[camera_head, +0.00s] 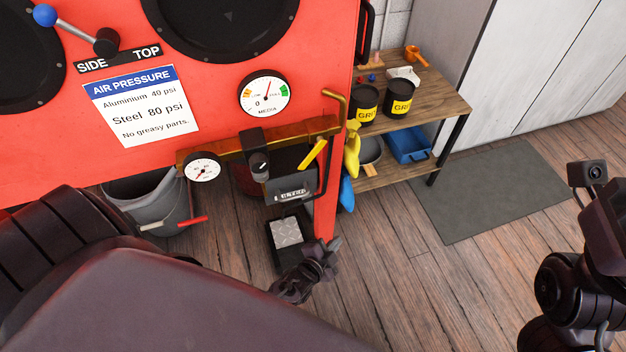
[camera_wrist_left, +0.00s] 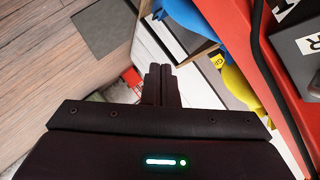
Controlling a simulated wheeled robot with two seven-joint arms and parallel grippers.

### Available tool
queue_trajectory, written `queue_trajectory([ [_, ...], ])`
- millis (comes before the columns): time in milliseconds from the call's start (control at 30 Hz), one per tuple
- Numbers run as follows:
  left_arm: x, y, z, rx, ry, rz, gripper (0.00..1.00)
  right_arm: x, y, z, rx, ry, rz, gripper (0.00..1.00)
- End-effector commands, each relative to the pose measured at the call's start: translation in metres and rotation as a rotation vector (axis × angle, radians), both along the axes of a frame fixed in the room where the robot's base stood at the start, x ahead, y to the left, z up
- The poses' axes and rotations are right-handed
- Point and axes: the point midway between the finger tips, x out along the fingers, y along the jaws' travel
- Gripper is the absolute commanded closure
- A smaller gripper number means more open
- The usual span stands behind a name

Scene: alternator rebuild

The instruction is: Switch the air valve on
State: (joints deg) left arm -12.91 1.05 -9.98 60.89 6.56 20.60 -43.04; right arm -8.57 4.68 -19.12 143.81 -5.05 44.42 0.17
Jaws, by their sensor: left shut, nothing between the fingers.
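The air valve shows as a yellow lever (camera_head: 313,153) on the brass pipe (camera_head: 295,134) along the lower edge of the red cabinet. The lever slants down to the left, at an angle to the pipe. My left gripper (camera_head: 331,246) is shut and empty, below the lever and apart from it, close to the foot of the red cabinet post. In the left wrist view its fingers (camera_wrist_left: 160,80) are together with nothing between them. The lever cannot be made out in that view. My right arm shows at the right edge, but its fingers are not visible.
The pipe carries a small gauge (camera_head: 203,169) and a black regulator (camera_head: 257,157). A foot pedal (camera_head: 286,233) is on the floor by my left gripper. A grey bucket (camera_head: 150,205) stands left. Yellow and blue gloves hang beside the post, near a wooden shelf (camera_head: 440,100). Floor to the right is clear.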

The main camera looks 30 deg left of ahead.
Motion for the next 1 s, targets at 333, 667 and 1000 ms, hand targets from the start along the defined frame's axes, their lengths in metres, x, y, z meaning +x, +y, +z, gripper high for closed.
queue_trajectory([
  [333, -0.06, 0.007, -0.014, -0.123, 0.26, 0.059, 1.0, 0.0, 0.0, 0.055, 0.0, 0.0, 0.0, 0.64],
  [667, -0.085, 0.01, -0.024, -0.164, 0.354, 0.092, 1.0, 0.0, 0.0, 0.068, 0.0, 0.0, 0.0, 0.64],
  [1000, -0.085, 0.01, -0.025, -0.164, 0.354, 0.092, 1.0, 0.0, 0.0, 0.067, 0.0, 0.0, 0.0, 0.64],
])
